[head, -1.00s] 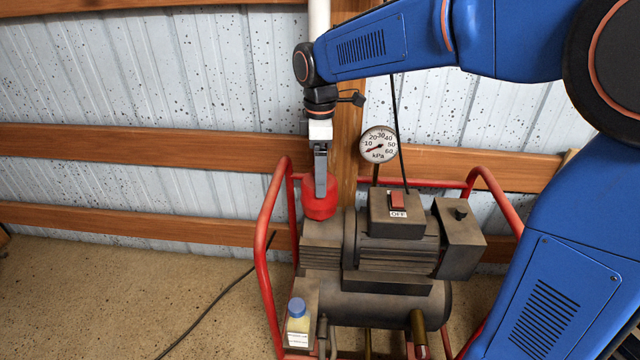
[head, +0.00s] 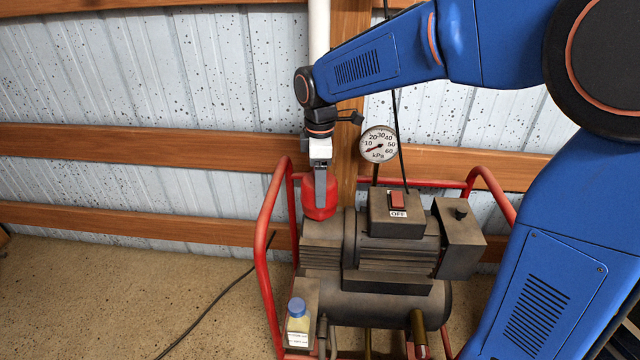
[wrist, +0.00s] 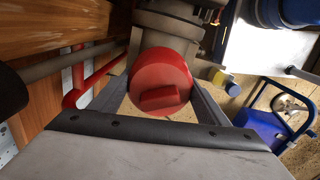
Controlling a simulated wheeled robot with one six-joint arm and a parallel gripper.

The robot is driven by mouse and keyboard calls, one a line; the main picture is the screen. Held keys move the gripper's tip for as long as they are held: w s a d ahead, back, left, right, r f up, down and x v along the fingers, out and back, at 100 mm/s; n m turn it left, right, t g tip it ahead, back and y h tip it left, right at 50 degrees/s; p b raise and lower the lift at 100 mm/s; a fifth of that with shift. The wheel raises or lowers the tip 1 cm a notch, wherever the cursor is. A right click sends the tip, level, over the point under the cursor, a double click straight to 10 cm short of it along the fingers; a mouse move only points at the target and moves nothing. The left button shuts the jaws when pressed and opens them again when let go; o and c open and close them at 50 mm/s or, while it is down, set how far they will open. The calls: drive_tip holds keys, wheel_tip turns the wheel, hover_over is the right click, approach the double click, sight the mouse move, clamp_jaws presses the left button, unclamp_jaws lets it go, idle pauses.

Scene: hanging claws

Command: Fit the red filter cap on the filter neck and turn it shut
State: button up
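The red filter cap (head: 312,209) is a round red cap at the top left of the pump (head: 322,240). In the wrist view the cap (wrist: 150,75) shows its face with a raised bar across it. My gripper (head: 320,190) points down at it from above. Its two fingers lie on opposite sides of the cap in the wrist view and appear to touch its rim, so it looks shut on the cap. The filter neck is hidden beneath the cap. I cannot tell how the cap is seated on it.
A red tube frame (head: 266,235) surrounds the pump. A kPa gauge (head: 378,145) stands just right of my wrist, with a switch box marked OFF (head: 397,213) below it. The floor at left is clear except for a cable.

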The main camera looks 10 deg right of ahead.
drive_tip(key=c, duration=0.9)
drive_tip(key=o, duration=1.9)
drive_tip(key=shift+m, duration=0.3)
drive_tip(key=shift+r, duration=3.05)
